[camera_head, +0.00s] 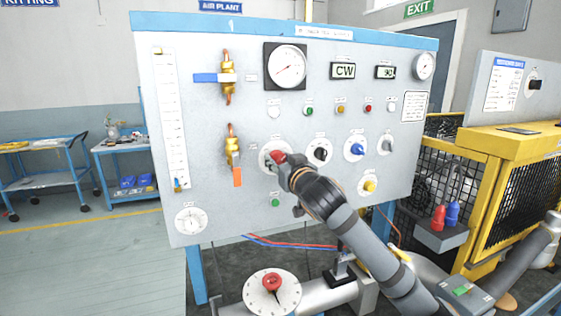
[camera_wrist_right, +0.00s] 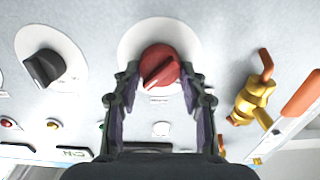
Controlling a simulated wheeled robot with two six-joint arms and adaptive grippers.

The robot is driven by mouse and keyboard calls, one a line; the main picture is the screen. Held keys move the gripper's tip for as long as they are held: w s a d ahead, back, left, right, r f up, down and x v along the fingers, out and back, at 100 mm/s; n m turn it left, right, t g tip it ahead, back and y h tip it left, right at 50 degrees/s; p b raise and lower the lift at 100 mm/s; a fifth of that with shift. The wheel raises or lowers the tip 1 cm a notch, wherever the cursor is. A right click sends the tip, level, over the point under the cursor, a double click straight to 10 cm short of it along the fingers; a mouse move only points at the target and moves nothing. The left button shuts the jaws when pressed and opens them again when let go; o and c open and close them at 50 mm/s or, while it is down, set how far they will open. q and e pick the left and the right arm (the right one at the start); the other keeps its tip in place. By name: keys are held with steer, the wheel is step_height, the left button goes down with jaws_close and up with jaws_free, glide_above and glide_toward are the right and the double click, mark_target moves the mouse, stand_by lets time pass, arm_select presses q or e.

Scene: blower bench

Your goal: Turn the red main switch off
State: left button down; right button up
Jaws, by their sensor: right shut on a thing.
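The red main switch (camera_head: 277,157) is a round red knob on a white disc, low in the middle of the grey panel. In the head view my right gripper (camera_head: 287,166) reaches it from the lower right and hides part of it. In the right wrist view the red switch (camera_wrist_right: 161,66) sits between the two fingers of the right gripper (camera_wrist_right: 159,72), which are shut on its sides. Its raised grip ridge lies at a slant in that view. My left gripper is not in view.
A black selector knob (camera_head: 319,152) and a blue knob (camera_head: 356,148) are to the right on the panel (camera_head: 230,215). A brass valve with an orange handle (camera_head: 237,176) is close on the left. A yellow caged machine (camera_head: 485,190) stands at the right.

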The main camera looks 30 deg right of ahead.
steer(key=shift+r+n, duration=0.1)
steer(key=shift+n, duration=0.3)
steer(key=n+p, duration=0.3)
steer(key=shift+a+r+n, duration=0.1)
steer(key=shift+n, duration=0.3)
steer(key=n+p, duration=0.2)
steer(key=n, duration=0.2)
steer(key=shift+a+p, duration=0.1)
steer(key=shift+p, duration=0.25)
steer(key=n+p, duration=0.3)
steer(key=n, duration=0.2)
steer(key=shift+f+n+p, duration=0.2)
steer(key=shift+n+p, duration=0.4)
steer(key=shift+n, duration=0.5)
steer(key=shift+f+n+p, duration=0.2)
steer(key=shift+n+p, duration=0.4)
steer(key=shift+n, duration=0.5)
steer(key=o, duration=1.2)
steer(key=shift+c, duration=0.2)
